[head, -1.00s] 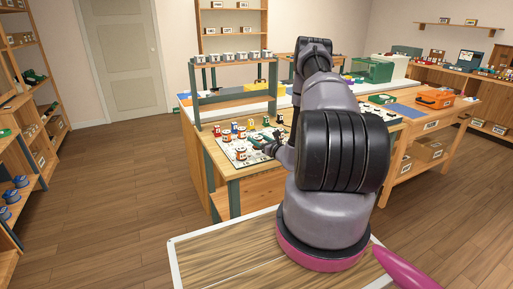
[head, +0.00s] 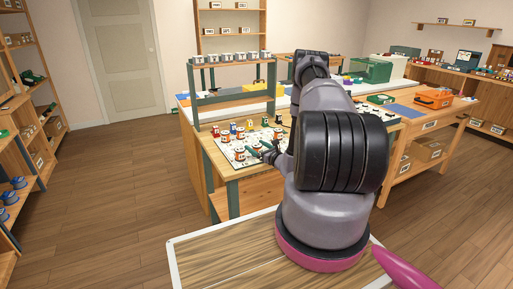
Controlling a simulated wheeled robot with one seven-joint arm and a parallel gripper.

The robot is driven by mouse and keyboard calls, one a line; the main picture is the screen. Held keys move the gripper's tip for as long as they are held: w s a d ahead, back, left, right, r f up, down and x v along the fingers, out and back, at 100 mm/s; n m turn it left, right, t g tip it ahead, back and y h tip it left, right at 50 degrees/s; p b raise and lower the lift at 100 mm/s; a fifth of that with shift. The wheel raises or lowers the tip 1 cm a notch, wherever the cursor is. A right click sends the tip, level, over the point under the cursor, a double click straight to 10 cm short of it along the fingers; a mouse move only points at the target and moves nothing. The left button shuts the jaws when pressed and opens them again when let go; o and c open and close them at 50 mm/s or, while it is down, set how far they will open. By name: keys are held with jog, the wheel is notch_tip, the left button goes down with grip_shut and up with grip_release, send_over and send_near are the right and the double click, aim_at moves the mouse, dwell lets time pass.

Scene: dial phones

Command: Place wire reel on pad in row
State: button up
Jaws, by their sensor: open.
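Several small wire reels, orange with white, stand on a white board on the workbench in the head view. One reel (head: 239,153) is near the board's front, and others (head: 225,137) stand farther back. The white board (head: 238,165) lies near the bench's front edge; its separate pads are too small to make out. My gripper (head: 259,151) is open, low over the board's right front part, right beside the reels. Its dark fingers point left. I cannot tell whether a reel is between them. My arm hides the board's right side.
A row of coloured pieces, including a red one (head: 215,131), stands behind the reels. A raised shelf (head: 235,97) with grey tins on top spans the bench's back. A yellow box (head: 256,85) is behind it. Floor is clear at the left.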

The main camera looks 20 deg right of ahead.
jog(key=shift+r, duration=0.15)
jog(key=v, duration=1.2)
jog(key=w+a+r+n+g+y, duration=0.1)
jog(key=a+r+n+g+y, duration=0.1)
jog(key=a+r+n+y, duration=0.45)
jog(key=w+a+r+n+g+y, duration=0.2)
jog(key=a+r, duration=0.1)
jog(key=r, duration=0.6)
jog(key=s+a+r+n+g+y, duration=0.2)
jog(key=s+a+r+n+g, duration=0.4)
jog(key=a+r+n+g, duration=0.45)
jog(key=s+a+r+n+g+h, duration=0.1)
jog(key=s+a+r+n+h, duration=0.2)
jog(key=s+r, duration=0.3)
jog(key=s+a+r+n+g+h, duration=0.1)
jog(key=s+a+r+n+h, duration=0.15)
jog(key=s+r, duration=0.35)
jog(key=s+d+r+n+t+h, duration=0.4)
jog(key=s+r+t+h, duration=0.2)
jog(key=s+r, duration=0.3)
jog(key=shift+s+d+n+h, duration=0.2)
jog(key=shift+s+n+h, duration=0.15)
jog(key=shift+s+h, duration=0.25)
jog(key=shift+r, duration=0.15)
